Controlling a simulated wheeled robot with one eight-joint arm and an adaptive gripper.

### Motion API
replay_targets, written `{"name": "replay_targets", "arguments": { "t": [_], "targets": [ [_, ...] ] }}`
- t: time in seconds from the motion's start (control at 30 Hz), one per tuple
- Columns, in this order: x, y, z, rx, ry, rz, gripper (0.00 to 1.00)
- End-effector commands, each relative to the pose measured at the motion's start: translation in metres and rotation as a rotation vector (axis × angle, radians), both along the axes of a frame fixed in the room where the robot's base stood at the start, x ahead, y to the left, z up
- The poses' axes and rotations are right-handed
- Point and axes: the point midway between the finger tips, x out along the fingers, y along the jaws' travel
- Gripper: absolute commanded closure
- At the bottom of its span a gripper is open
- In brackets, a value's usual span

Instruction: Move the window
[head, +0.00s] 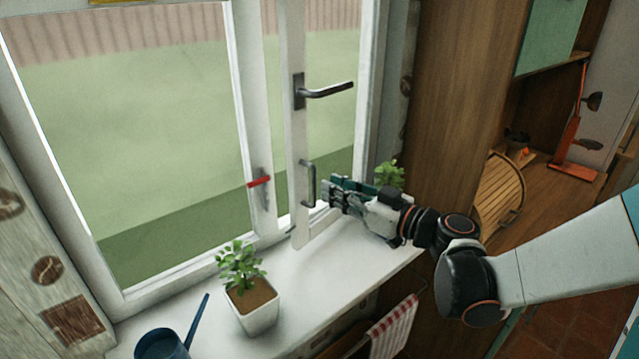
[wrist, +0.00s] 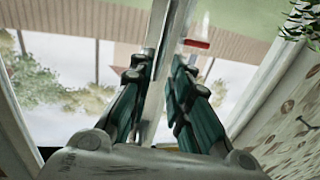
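The white window sash (head: 297,140) stands swung inward, seen nearly edge-on. It has a dark lever handle (head: 325,91) higher up and a dark upright pull handle (head: 310,184) lower down. My gripper (head: 328,191) is just right of the pull handle, above the sill, with its fingers pointing at the sash. In the wrist view my gripper (wrist: 163,65) is open, and the sash edge (wrist: 158,75) shows between its spread fingers. I cannot tell whether they touch it. A red-handled latch (head: 259,182) is on the fixed frame; its red part also shows in the wrist view (wrist: 196,43).
On the white sill (head: 305,272) stand a potted plant (head: 252,305) and a blue watering can (head: 163,343). Another green plant (head: 389,175) is behind my gripper. A wooden cabinet (head: 462,75) stands to the right. A checkered towel (head: 393,328) hangs below the sill.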

Motion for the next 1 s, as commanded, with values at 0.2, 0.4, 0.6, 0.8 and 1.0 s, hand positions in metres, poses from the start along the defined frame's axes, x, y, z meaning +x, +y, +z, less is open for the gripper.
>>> {"name": "replay_targets", "arguments": {
  "t": [0.2,0.4,0.6,0.8,1.0],
  "targets": [
    [-0.024,-0.027,0.0,0.0,0.0,-0.003,0.83],
    [-0.033,-0.035,0.0,0.0,0.0,-0.001,0.83],
    [-0.034,-0.036,0.0,0.0,0.0,0.0,0.83],
    [-0.029,-0.035,-0.002,-0.018,0.003,0.002,0.83],
    [0.009,-0.035,-0.019,-0.168,0.029,0.013,0.83]
  ]
}}
